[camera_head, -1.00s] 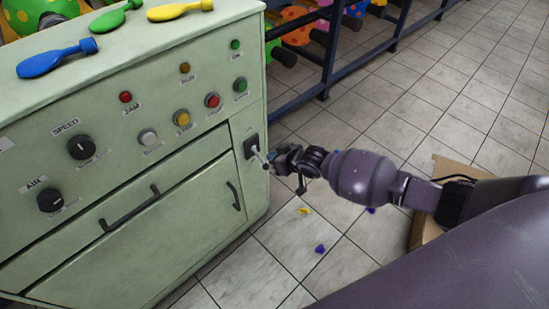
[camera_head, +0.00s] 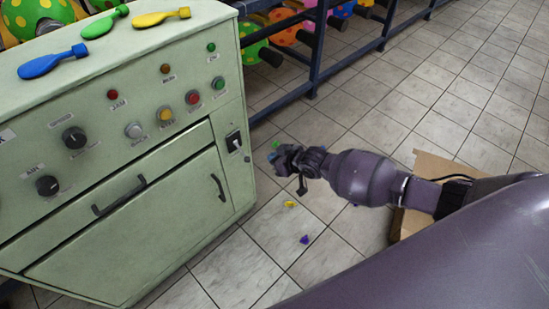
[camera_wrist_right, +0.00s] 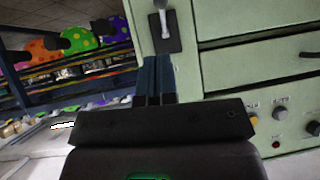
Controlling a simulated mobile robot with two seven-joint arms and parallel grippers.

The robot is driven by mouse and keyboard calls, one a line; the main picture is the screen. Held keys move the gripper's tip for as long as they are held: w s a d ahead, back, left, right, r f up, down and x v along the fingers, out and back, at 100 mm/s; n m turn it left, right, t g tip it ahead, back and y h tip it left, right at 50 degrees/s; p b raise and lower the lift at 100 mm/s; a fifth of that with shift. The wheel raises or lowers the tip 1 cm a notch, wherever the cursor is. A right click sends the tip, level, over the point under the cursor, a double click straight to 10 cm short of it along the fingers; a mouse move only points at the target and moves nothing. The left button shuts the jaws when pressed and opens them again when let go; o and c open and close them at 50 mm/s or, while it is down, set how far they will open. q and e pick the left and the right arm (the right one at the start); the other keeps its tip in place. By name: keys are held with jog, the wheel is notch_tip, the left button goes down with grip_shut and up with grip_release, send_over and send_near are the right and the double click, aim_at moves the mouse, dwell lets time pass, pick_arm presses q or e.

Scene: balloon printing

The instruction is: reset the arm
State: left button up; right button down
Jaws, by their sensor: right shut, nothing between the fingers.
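My right gripper (camera_head: 274,157) is shut and empty, held a little to the right of the green machine (camera_head: 140,165) and apart from it. Its closed fingers (camera_wrist_right: 154,80) show in the right wrist view. A black switch plate with a light lever (camera_head: 234,142) is on the machine's front near its right edge. My left gripper is in neither view.
Blue, green and yellow deflated balloons (camera_head: 160,17) lie on the machine's top. A dark blue rack (camera_head: 317,50) with dotted balloons stands behind. Small yellow and purple scraps (camera_head: 304,239) lie on the tiled floor. A cardboard box (camera_head: 432,168) sits under my right arm.

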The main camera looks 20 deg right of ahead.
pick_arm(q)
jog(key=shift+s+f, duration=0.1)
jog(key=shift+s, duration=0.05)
pick_arm(e)
jog(key=shift+s, duration=0.2)
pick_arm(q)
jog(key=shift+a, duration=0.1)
pick_arm(e)
jog(key=s+a+r+n+t, duration=0.3)
jog(key=s+a+r, duration=0.2)
jog(key=r, duration=0.4)
pick_arm(q)
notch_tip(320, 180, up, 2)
jog(key=p, duration=0.2)
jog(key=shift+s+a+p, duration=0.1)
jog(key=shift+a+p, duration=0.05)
jog(key=shift+p, duration=0.15)
pick_arm(e)
jog(key=s+d+f+m+h, duration=0.1)
jog(key=s+d+m, duration=0.1)
jog(key=s, duration=0.6)
jog(key=s+d+f+m+g+h, duration=0.1)
jog(key=s+d, duration=0.3)
jog(key=s, duration=0.5)
jog(key=s+d+f+m+h, duration=0.1)
jog(key=s+d+m+h, duration=0.2)
jog(key=s, duration=0.5)
jog(key=shift+s+d+f+g, duration=0.25)
jog(key=shift+d+f+g, duration=0.1)
jog(key=shift+d+g, duration=0.1)
